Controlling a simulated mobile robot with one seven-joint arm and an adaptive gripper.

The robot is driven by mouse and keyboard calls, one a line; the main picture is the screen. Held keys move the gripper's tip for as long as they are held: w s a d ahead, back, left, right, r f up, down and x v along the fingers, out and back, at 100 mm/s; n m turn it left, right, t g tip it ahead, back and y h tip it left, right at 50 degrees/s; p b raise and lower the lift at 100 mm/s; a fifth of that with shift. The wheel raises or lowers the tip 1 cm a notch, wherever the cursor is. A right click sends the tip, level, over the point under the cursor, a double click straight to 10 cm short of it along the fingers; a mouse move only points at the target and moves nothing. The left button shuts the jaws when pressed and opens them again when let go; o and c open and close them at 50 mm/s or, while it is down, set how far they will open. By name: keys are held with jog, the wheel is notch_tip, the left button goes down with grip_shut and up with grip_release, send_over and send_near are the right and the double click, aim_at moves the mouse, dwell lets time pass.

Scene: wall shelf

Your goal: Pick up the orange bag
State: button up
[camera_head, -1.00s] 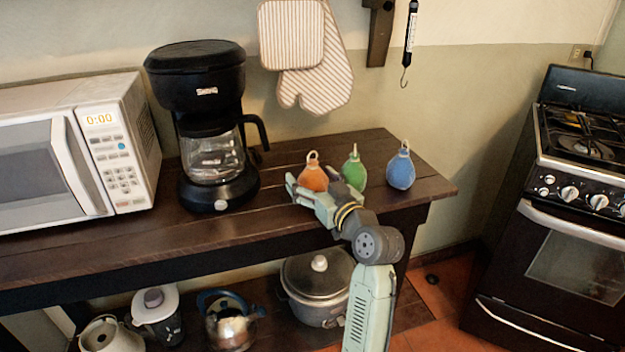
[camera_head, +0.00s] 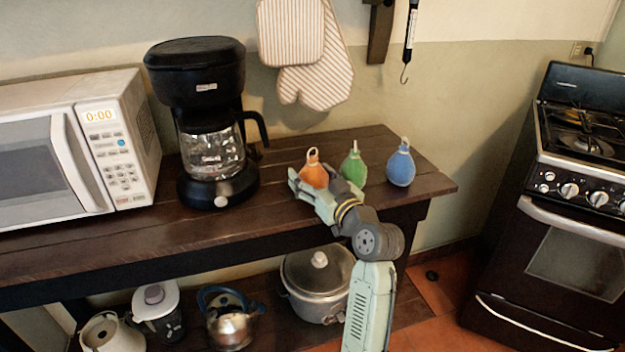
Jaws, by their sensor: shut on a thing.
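The orange bag (camera_head: 314,174) stands on the wooden shelf, a small rounded pouch with a pale loop on top. My gripper (camera_head: 310,186) is at the bag, its pale green fingers around the bag's lower part, shut on it. The fingers and wrist hide the bag's lower part, so I cannot tell whether its base touches the shelf top. The green bag (camera_head: 354,170) stands just to the right, partly behind my wrist. The blue bag (camera_head: 400,167) stands further right, clear of the gripper.
A black coffee maker (camera_head: 205,120) stands left of the orange bag, with a white microwave (camera_head: 100,150) beyond it. An oven mitt (camera_head: 318,70) hangs on the wall above. The shelf's front strip (camera_head: 150,232) is bare. Pots and kettles sit on the lower shelf.

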jog(key=shift+r, duration=0.1)
jog(key=shift+c, duration=0.9)
notch_tip(320, 180, up, 10)
jog(key=shift+f+b, duration=0.1)
jog(key=shift+b, duration=0.55)
